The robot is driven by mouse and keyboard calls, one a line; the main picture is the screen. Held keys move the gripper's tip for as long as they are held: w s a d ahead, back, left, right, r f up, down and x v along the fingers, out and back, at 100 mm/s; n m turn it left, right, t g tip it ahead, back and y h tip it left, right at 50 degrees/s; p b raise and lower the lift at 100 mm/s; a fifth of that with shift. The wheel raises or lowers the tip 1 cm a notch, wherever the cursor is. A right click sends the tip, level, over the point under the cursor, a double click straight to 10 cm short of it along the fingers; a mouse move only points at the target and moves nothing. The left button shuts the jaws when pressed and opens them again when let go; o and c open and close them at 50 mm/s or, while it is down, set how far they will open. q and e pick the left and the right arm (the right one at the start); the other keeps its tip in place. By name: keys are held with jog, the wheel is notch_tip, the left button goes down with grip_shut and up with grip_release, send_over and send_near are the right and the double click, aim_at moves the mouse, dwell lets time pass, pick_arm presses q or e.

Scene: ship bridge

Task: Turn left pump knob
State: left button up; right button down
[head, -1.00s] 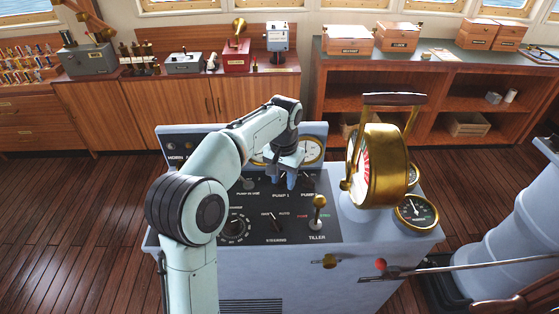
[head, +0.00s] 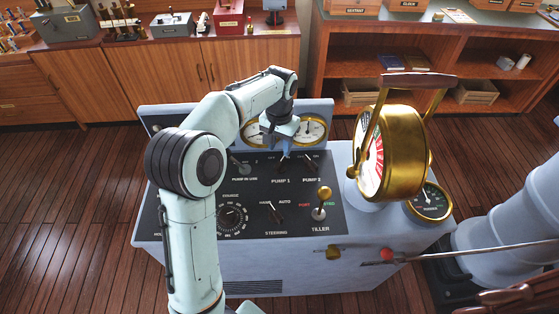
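The control console has a black panel with two dark pump knobs. The left one, the PUMP 1 knob (head: 282,168), stands just above its label. The PUMP 2 knob (head: 311,164) is to its right. My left arm reaches across the panel from the lower left. My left gripper (head: 285,153) points down at the PUMP 1 knob, with its blue fingertips at or just behind the knob's upper end. I cannot tell whether they touch it, or how wide the fingers are apart. My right gripper is not in view.
Two round gauges (head: 310,130) stand behind the gripper. The brass tiller lever (head: 322,198) is at the panel's right, and a large brass telegraph (head: 392,150) rises beside it. The steering knob (head: 276,216) is in front. Wooden cabinets (head: 200,82) line the back.

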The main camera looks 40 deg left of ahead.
aim_at(279, 163)
pick_arm(q)
notch_tip(279, 163, down, 8)
jog(key=shift+w+r+b, duration=0.1)
jog(key=shift+r+b, duration=0.15)
jog(key=shift+b, duration=0.05)
grip_shut()
